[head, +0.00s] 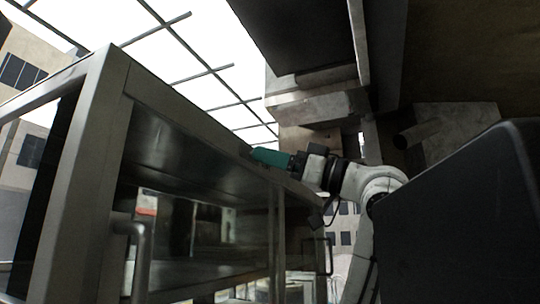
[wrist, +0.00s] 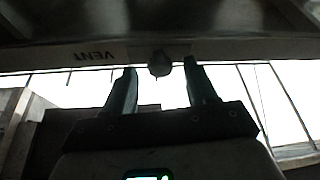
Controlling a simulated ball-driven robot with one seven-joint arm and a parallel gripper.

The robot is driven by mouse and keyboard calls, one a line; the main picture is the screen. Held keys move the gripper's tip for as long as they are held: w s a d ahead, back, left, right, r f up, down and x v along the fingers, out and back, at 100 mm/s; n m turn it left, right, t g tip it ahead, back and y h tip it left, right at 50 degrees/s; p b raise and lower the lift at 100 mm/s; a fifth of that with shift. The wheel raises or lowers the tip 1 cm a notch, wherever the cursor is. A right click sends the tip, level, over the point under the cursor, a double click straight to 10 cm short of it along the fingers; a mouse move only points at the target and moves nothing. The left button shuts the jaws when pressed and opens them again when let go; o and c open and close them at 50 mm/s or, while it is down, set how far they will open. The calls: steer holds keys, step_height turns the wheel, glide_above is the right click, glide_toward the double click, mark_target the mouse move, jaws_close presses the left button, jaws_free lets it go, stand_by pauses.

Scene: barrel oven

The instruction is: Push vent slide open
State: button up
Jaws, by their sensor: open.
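In the wrist view, a small rounded grey knob (wrist: 159,65) sits on a metal strip (wrist: 60,58) marked VENT upside down to its left. The knob appears to be the vent slide's handle. My gripper (wrist: 160,75) is open, with one teal finger to each side of the knob. The knob lies between the fingertips in the picture; I cannot tell whether either touches it. In the head view, my gripper (head: 255,154) reaches left to the upper edge of the metal cabinet (head: 185,105). The knob and label cannot be made out there.
A dark metal surface (wrist: 150,18) fills the top of the wrist view. In the head view, metal boxes and ducting (head: 318,105) stand behind my gripper. A vertical bar handle (head: 141,260) is on the cabinet's near side, and open shelves lie below its top edge.

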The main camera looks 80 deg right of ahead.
steer(key=shift+w+r, duration=0.15)
steer(key=shift+w, duration=0.25)
jaws_close()
stand_by(0.4)
